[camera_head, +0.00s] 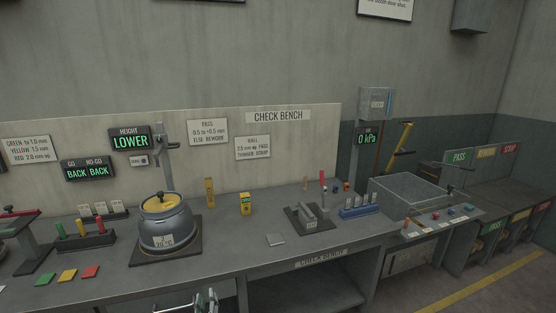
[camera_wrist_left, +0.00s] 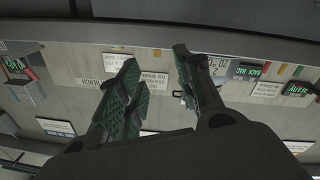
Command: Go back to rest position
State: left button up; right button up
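My left gripper (camera_head: 205,301) shows only in part at the bottom edge of the head view, in front of the check bench (camera_head: 352,240). In the left wrist view its two green-padded fingers (camera_wrist_left: 157,78) stand apart with nothing held between them. The wrist view shows the bench and its signs upside down beyond the fingers. My right gripper is in neither view.
A round grey pot with a yellow top (camera_head: 168,225) stands on the bench. Floor shows at the right.

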pick_arm(q)
jog(key=s+d+f+m+g+h, duration=0.2)
jog(key=s+f+m+g+h, duration=0.15)
jog(key=s+f, duration=0.95)
jog(key=s+d+f+m+g+h, duration=0.2)
jog(key=s+d+f+m+g, duration=0.15)
jog(key=s+f, duration=0.95)
jog(key=s+a+f+g, duration=0.1)
jog(key=s+f+g, duration=0.2)
jog(key=s, duration=0.8)
jog(key=s+a+f+m+g, duration=0.1)
jog(key=s+a+f+g, duration=0.1)
jog(key=s+f, duration=0.6)
jog(key=s+a+f+m+g+y, duration=0.1)
jog(key=s+f+g, duration=0.3)
jog(key=s, duration=1)
jog(key=shift+s+a+f, duration=0.4)
jog(key=shift+a+f, duration=0.15)
jog(key=shift+f, duration=0.2)
